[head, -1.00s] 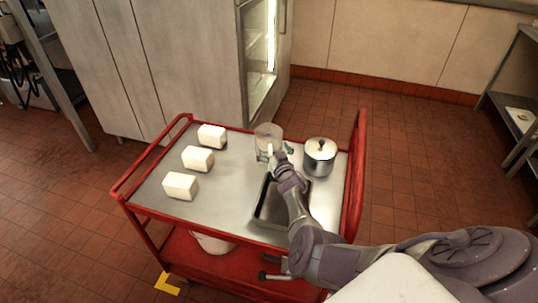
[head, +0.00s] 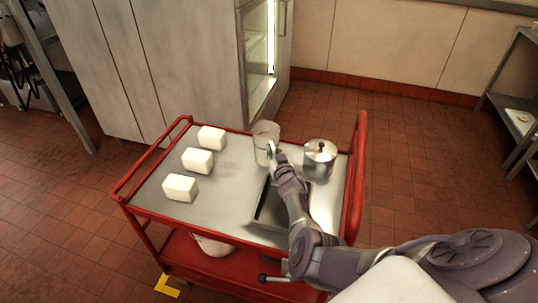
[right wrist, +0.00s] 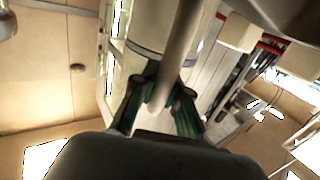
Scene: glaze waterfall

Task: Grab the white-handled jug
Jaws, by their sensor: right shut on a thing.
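My right gripper (head: 271,152) is shut on that handle. In the right wrist view the pale handle (right wrist: 182,45) runs between the green-padded fingers (right wrist: 162,98), with the jug's body (right wrist: 140,28) behind it. I cannot tell whether the jug's base touches the cart. My left gripper is not in view.
The red cart (head: 145,171) has a grey top. Several white blocks (head: 198,160) stand in a row at its left. A lidded steel pot (head: 319,160) is close to the right of the jug. A dark tray (head: 268,212) lies under my right forearm. A tall cabinet (head: 190,70) stands behind.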

